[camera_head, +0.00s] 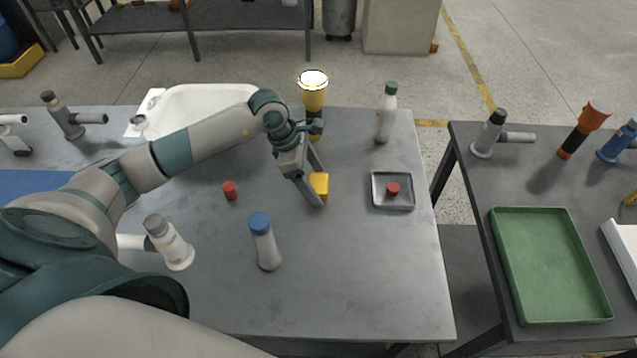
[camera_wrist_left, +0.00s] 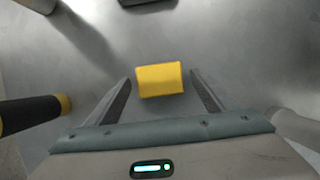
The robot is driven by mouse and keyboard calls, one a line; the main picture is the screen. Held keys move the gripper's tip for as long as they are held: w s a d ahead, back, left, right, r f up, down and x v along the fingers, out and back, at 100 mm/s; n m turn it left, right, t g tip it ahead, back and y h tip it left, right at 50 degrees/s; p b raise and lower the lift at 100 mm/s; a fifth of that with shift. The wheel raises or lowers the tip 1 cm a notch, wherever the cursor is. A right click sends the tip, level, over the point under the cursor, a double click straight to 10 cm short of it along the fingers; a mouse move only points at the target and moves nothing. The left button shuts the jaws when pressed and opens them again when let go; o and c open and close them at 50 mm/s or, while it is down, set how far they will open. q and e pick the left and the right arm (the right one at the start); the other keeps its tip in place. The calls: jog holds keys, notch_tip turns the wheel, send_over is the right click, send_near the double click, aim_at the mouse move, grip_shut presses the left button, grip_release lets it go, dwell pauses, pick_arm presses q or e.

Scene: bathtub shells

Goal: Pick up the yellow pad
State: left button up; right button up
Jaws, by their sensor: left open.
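The yellow pad (camera_head: 320,184) is a small yellow block on the grey table, right of the table's middle in the head view. In the left wrist view the yellow pad (camera_wrist_left: 160,79) lies between the fingertips, with a gap on each side. My left gripper (camera_head: 318,190) is open at the pad, and its near finger partly covers the pad in the head view. In the left wrist view both fingers of the left gripper (camera_wrist_left: 162,88) are spread and hold nothing. My right gripper is not in view.
A yellow-and-black flashlight (camera_head: 313,95) stands behind the gripper. A small metal tray (camera_head: 380,203) with a red piece (camera_head: 393,188) is to the right. A white bottle with a green cap (camera_head: 386,115) and a blue-capped bottle (camera_head: 264,243) stand nearby. A white tub (camera_head: 200,100) is at the back.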

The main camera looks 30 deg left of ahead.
aim_at(324, 186)
pick_arm(q)
jog(key=shift+d+f, duration=0.1)
jog(key=shift+f, duration=0.2)
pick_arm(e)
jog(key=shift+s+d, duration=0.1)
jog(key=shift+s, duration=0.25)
pick_arm(q)
jog(key=c, duration=1.1)
jog(key=shift+c, duration=0.2)
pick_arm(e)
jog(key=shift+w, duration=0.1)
pick_arm(q)
jog(key=shift+w+r, duration=0.1)
